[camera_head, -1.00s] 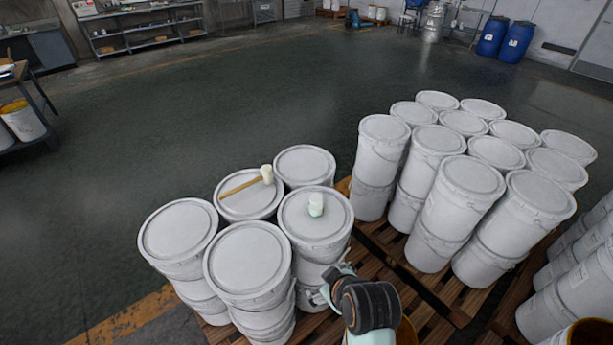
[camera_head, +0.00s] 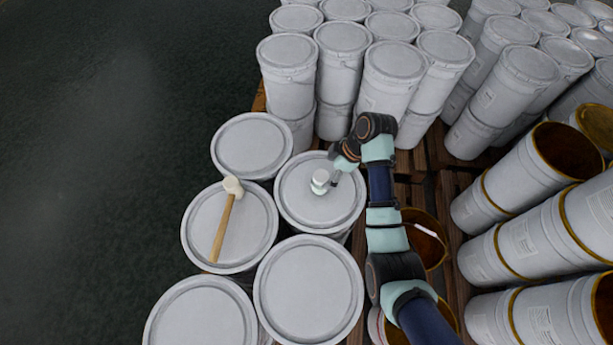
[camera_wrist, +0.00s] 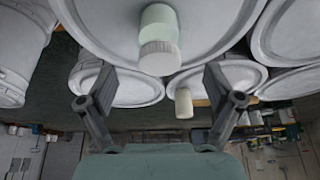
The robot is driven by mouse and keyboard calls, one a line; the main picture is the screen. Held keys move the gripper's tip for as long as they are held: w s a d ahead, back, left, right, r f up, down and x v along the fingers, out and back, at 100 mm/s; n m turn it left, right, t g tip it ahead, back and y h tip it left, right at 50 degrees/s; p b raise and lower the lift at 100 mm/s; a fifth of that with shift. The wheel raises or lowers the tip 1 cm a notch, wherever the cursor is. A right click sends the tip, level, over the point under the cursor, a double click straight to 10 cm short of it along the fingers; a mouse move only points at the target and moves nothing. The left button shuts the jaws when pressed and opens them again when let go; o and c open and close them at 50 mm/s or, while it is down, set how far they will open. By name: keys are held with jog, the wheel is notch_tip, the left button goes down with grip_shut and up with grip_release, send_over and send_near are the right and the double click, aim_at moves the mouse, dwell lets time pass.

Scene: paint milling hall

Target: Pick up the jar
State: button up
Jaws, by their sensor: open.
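The jar (camera_head: 320,180) is small, with a white cap and a pale green body. It stands on the lid of a white bucket (camera_head: 292,205) in the head view. In the wrist view the jar (camera_wrist: 158,40) is at the top centre, ahead of my open fingers and between their lines. My gripper (camera_head: 335,184) is right beside the jar in the head view, at the end of my arm coming from the lower right. In the wrist view my gripper (camera_wrist: 160,85) has its two fingers spread wide with nothing between them.
A mallet (camera_head: 226,212) with a white head and wooden handle lies on the neighbouring bucket lid to the left. Other lidded buckets (camera_head: 308,290) crowd around. Stacked buckets (camera_head: 340,75) stand behind, and open orange-rimmed buckets (camera_head: 545,230) stand at right. Dark floor is clear at left.

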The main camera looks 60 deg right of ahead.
aim_at(320, 181)
jog(key=shift+x, duration=1)
jog(key=shift+s+b+x, duration=0.15)
jog(key=shift+b+x, duration=0.2)
jog(key=shift+x, duration=1.05)
jog(key=shift+s+b+x, duration=0.1)
jog(key=shift+b+x, duration=0.2)
jog(key=shift+x, duration=1.1)
jog(key=shift+d+f, duration=0.1)
jog(key=c, duration=1.3)
notch_tip(320, 181, up, 20)
jog(key=p, duration=0.6)
jog(key=shift+c, duration=0.2)
